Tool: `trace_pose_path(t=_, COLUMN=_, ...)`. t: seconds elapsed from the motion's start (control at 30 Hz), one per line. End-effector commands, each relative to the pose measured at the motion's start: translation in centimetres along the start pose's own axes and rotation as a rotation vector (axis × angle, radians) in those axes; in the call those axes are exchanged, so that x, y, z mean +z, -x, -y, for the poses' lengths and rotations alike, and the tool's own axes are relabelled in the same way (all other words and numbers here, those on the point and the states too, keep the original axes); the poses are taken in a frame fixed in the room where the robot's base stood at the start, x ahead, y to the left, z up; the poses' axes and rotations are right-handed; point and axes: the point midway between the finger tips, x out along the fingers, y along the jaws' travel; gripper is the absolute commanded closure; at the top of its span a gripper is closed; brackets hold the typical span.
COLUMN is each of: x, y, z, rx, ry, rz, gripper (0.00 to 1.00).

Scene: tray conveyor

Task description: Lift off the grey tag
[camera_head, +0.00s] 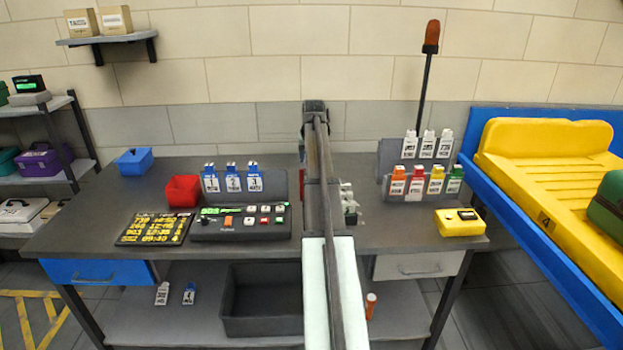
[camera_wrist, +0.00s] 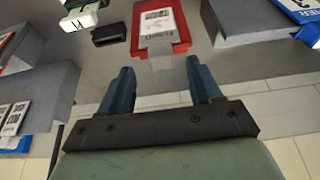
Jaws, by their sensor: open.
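In the wrist view, a tag with a white printed face and a pale grey end (camera_wrist: 162,62) lies on a red tray (camera_wrist: 184,46). The grey end sticks out past the tray's edge towards my gripper (camera_wrist: 160,70). My gripper is open and empty, its two blue-grey fingers apart, with the grey end in line with the gap between them. I cannot tell how far the tips are from it. In the head view my arm hides this tag and its tray, and my fingers cannot be made out.
Racks of tags stand on both sides: blue-topped ones (camera_head: 232,180) left, several colours (camera_head: 417,185) right. A red bin (camera_head: 182,190), a button panel (camera_head: 240,222) and a yellow box (camera_head: 459,222) are on the bench (camera_head: 385,237). A beacon pole (camera_head: 425,90) rises behind.

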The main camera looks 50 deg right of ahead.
Motion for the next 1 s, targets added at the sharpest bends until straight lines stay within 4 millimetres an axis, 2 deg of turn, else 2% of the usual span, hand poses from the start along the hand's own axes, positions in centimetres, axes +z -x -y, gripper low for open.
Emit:
trace_pose_path(t=0.23, x=0.0, y=-3.2, z=0.2, rx=0.000, ry=0.001, rz=-0.001, gripper=0.36)
trace_pose_path(t=0.53, x=0.0, y=-3.6, z=0.2, rx=0.000, ry=0.001, rz=-0.002, gripper=0.37)
trace_pose_path(t=1.0, x=0.0, y=-3.6, z=0.2, rx=0.000, ry=0.001, rz=-0.002, gripper=0.82)
